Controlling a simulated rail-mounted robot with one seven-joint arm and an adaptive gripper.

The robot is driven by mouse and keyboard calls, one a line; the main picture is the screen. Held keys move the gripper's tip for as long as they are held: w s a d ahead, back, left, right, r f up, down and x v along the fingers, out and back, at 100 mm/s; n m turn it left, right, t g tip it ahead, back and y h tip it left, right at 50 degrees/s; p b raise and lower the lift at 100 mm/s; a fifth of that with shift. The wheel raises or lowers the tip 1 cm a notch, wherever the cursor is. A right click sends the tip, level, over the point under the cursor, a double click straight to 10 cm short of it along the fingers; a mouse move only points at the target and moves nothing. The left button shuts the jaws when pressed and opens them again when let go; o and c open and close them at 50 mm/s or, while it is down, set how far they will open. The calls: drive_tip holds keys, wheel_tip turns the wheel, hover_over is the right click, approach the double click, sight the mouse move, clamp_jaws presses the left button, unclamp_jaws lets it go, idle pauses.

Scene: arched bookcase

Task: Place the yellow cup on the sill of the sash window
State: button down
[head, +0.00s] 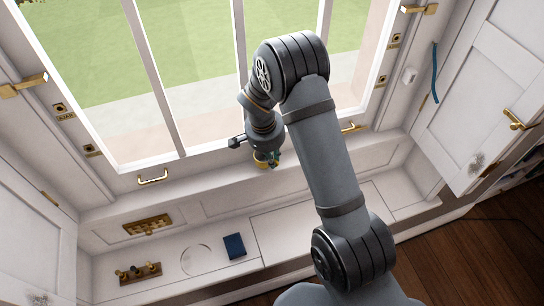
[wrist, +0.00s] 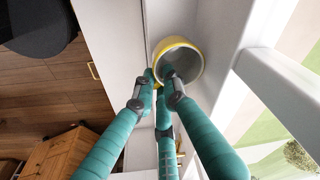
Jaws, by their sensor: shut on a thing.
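The yellow cup (wrist: 192,47) shows in the wrist view with its yellow rim and grey inside facing the camera. My gripper (wrist: 167,82) has teal fingers and is shut on the cup's near side. In the head view the cup (head: 261,164) is a small yellow patch under my gripper (head: 270,158), partly covered by it. The sash window (head: 182,152) has white bars and a brass lift handle. Its white sill (head: 120,204) runs below the bottom rail. The cup is at the sill's stretch; I cannot tell whether it touches it.
Below the sill, a white bench holds a dark blue book (head: 234,246), a round outline (head: 196,260) and a stand with brass pieces (head: 138,272). A brass grille (head: 147,225) is on the panel. An open white shutter (head: 480,110) stands at right. The sill's left stretch is clear.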

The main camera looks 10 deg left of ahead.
drive_tip(key=shift+f, duration=0.1)
drive_tip(key=c, duration=1.8)
unclamp_jaws()
drive_tip(key=shift+r, duration=0.7)
wheel_tip(320, 180, up, 11)
drive_tip(key=s, duration=0.2)
drive_tip(key=shift+a+f, duration=0.15)
drive_tip(key=shift+a, duration=0.3)
